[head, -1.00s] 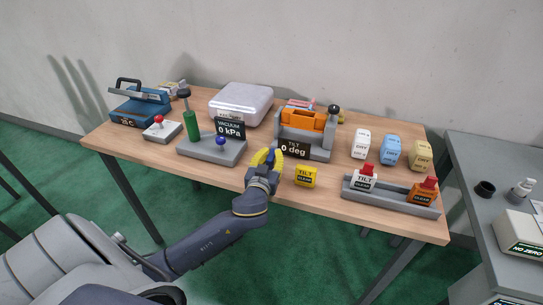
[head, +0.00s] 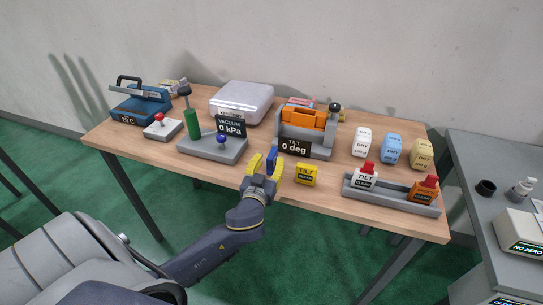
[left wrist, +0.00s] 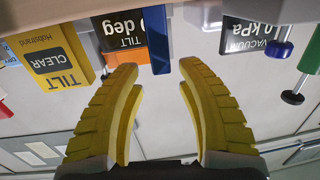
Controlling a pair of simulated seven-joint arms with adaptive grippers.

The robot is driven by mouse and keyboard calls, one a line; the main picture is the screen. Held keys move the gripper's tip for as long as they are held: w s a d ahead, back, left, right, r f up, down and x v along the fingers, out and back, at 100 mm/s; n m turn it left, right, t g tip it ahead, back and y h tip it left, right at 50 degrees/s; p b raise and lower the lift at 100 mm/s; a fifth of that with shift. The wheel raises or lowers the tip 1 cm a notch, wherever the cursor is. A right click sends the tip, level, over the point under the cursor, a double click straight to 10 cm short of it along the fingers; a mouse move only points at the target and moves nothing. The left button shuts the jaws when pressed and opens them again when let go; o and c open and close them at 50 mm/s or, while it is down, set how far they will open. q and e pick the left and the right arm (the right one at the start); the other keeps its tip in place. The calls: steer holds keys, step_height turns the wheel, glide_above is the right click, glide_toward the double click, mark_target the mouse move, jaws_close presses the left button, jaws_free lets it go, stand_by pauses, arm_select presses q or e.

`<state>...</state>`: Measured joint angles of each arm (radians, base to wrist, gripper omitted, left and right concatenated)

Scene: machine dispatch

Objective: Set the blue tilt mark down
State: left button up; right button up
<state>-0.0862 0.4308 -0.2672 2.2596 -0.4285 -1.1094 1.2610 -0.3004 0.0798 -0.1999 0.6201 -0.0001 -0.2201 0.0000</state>
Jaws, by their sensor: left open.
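The blue tilt mark (head: 271,157) is a narrow upright blue piece near the table's front edge, left of the "TILT 0 deg" sign (head: 294,149). It also shows in the left wrist view (left wrist: 159,42), beyond the fingertips and apart from them. My left gripper (head: 264,168) has yellow fingers that are open and empty, on the front side of the mark; the fingers spread wide in the left wrist view (left wrist: 160,75). In the head view the fingers partly hide the mark's lower part. My right gripper is not in view.
A yellow "TILT CLEAR" block (head: 306,174) stands just right of my gripper. The orange tilt rig (head: 303,119) is behind the sign, the vacuum stand (head: 225,152) to the left. A grey rack (head: 390,196) holds white and orange blocks at right.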

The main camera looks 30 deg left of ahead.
arm_select(q)
steer(key=v, duration=0.7)
steer(key=shift+s, duration=0.2)
steer(key=shift+d+r, duration=0.1)
steer(key=shift+d, duration=0.05)
